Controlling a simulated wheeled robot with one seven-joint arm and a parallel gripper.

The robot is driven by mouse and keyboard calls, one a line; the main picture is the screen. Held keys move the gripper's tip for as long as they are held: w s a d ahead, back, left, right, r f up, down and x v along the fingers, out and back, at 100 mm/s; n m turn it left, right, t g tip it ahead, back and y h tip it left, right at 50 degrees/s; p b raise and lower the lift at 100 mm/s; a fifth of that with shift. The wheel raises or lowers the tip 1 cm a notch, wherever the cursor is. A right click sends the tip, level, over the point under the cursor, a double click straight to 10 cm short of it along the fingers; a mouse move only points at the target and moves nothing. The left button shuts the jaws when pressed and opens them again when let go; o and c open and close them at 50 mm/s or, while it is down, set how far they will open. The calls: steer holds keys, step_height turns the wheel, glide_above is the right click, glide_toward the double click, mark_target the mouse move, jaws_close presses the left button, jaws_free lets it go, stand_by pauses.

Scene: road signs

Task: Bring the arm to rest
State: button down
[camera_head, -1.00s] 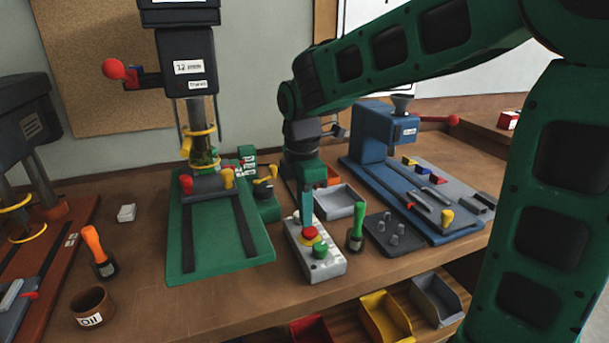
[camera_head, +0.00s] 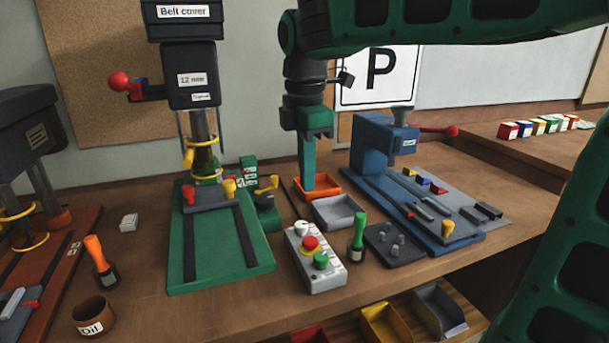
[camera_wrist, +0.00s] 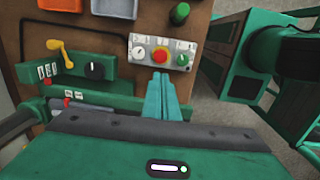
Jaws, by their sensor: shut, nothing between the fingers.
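My gripper (camera_head: 307,187) hangs from the green arm, its fingers pointing down, in the upper middle of the head view. Its two green fingers lie together, with nothing between them. In the head view the fingertips overlap the orange tray (camera_head: 326,187) behind the grey tray; I cannot tell their exact height. In the wrist view the closed fingers (camera_wrist: 160,97) reach toward the control box (camera_wrist: 162,53) with its red and green buttons, and they appear apart from it.
The green drill press base (camera_head: 217,260) stands left of the control box (camera_head: 318,262). A blue press (camera_head: 375,145) stands to the right. A grey tray (camera_head: 337,210), a green-handled tool (camera_head: 358,235) and a pegged plate (camera_head: 393,245) lie between. An oil cup (camera_head: 93,316) is at front left.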

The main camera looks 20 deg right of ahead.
steer(key=s+d+f+m, duration=0.2)
steer(key=s+d+m, duration=0.1)
steer(key=d+m, duration=0.15)
steer(key=s+d+f+m, duration=0.3)
steer(key=d, duration=0.3)
steer(key=s+d+f+m, duration=0.4)
steer(key=s+f+m, duration=0.1)
steer(key=s+m, duration=0.3)
steer(key=s+d+f+m, duration=0.5)
steer(key=s+f+m, duration=0.1)
steer(key=s+m, duration=0.3)
steer(key=shift+f+g+y, duration=0.25)
steer(key=shift+g+y, duration=0.05)
steer(key=shift+y, duration=0.1)
steer(key=shift+d, duration=0.1)
steer(key=shift+w+f, duration=0.25)
steer(key=shift+w, duration=0.3)
